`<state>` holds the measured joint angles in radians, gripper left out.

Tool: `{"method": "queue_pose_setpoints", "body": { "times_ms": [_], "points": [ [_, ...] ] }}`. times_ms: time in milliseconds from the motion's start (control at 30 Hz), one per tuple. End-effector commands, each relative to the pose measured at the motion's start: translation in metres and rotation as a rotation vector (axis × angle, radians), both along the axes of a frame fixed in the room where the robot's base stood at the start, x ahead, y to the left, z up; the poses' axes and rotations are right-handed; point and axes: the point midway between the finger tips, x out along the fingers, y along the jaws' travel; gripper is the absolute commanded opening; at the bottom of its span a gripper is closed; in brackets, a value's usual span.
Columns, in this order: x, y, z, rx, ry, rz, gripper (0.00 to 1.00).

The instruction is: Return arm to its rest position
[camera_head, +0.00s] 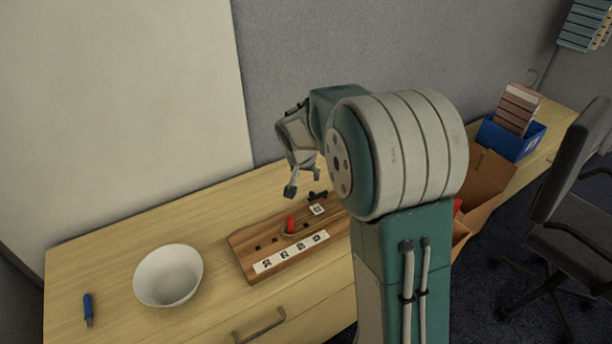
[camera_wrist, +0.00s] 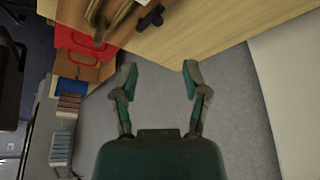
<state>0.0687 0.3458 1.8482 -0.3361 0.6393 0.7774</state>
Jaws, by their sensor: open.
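My gripper (camera_head: 305,190) is raised above the back part of the wooden table in the head view, with its fingers pointing down. In the wrist view my gripper (camera_wrist: 157,76) shows its two fingers spread apart with nothing between them. My arm rises at the right of the head view and bends over towards the grey wall, hiding part of the table behind it. The gripper is apart from the things on the table.
A wooden board (camera_head: 255,239) with a red piece (camera_head: 291,223) and a strip of markers lies below the gripper. A white bowl (camera_head: 168,275) and a blue-handled tool (camera_head: 88,308) are at left. At right are a cardboard box (camera_head: 488,180), a blue bin (camera_head: 512,138) and a chair (camera_head: 572,225).

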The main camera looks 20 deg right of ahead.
Motion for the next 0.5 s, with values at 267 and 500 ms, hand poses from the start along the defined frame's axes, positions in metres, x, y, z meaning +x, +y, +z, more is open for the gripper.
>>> {"method": "queue_pose_setpoints", "body": {
  "times_ms": [267,500],
  "points": [
    [-0.001,0.000,0.002,0.000,-0.002,0.003,0.59],
    [-0.044,0.013,0.050,-0.005,-0.017,0.084,0.59]
  ]
}}
